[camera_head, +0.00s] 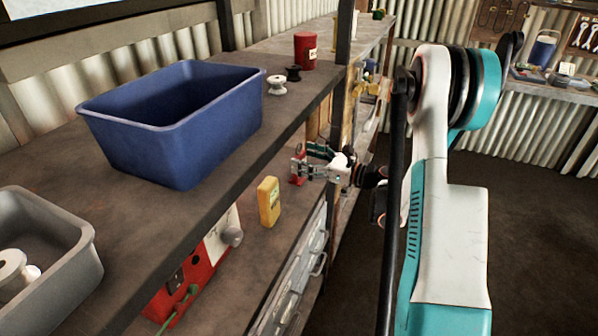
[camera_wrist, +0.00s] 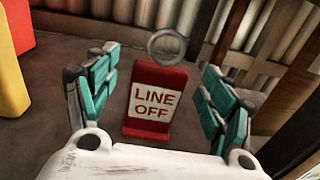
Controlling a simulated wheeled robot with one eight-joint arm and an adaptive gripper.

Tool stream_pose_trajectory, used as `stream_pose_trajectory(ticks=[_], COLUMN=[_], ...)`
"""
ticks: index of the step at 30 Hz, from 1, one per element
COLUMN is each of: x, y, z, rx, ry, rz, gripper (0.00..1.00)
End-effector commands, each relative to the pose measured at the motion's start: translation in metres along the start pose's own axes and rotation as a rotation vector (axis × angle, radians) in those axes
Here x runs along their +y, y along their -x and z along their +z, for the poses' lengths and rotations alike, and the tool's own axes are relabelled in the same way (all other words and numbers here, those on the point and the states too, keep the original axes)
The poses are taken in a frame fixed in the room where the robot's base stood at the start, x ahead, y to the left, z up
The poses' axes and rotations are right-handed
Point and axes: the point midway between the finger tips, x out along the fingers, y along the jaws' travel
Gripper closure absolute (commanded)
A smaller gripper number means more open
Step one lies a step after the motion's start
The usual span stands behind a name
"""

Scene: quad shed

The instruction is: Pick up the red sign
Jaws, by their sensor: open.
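The red sign (camera_wrist: 155,108) stands between my fingers in the wrist view. It has a white panel reading "LINE OFF" and a grey ring at its top. My gripper (camera_wrist: 157,100) is open, with one teal finger on each side of the sign and a visible gap on both sides. In the head view, my gripper (camera_head: 305,162) reaches into the lower shelf under the upper shelf's edge. The red sign (camera_head: 298,167) shows there at the fingertips, partly covered by them.
A yellow container (camera_head: 269,202) stands on the lower shelf near my gripper, with a red box (camera_head: 205,262) nearer. On the upper shelf (camera_head: 215,185) are a blue bin (camera_head: 180,150), a grey tray (camera_head: 88,245), spools (camera_head: 276,85) and a red can (camera_head: 305,50). A wooden post (camera_wrist: 300,90) is close on the right.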

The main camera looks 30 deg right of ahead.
Motion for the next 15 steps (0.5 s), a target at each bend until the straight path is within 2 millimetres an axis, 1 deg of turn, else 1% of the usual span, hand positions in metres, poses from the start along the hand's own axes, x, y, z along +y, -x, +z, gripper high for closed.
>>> stream_pose_trajectory(ticks=[1, 4, 6, 11, 12, 14, 15], x=[0.0, 0.0, 0.0, 0.0, 0.0, 0.0, 0.0], y=[-0.009, -0.021, -0.024, -0.024, -0.024, -0.024, -0.024], z=[-0.003, -0.002, -0.002, -0.001, -0.001, -0.001, -0.001], rx=[0.0, 0.0, 0.0, 0.0, 0.0, 0.0, 0.0], ry=[0.0, 0.0, 0.0, 0.0, 0.0, 0.0, 0.0], rz=[0.002, 0.001, 0.0, 0.0, 0.0, 0.0, 0.0], gripper=[0.25, 0.25, 0.25, 0.25, 0.27, 0.41, 0.5])
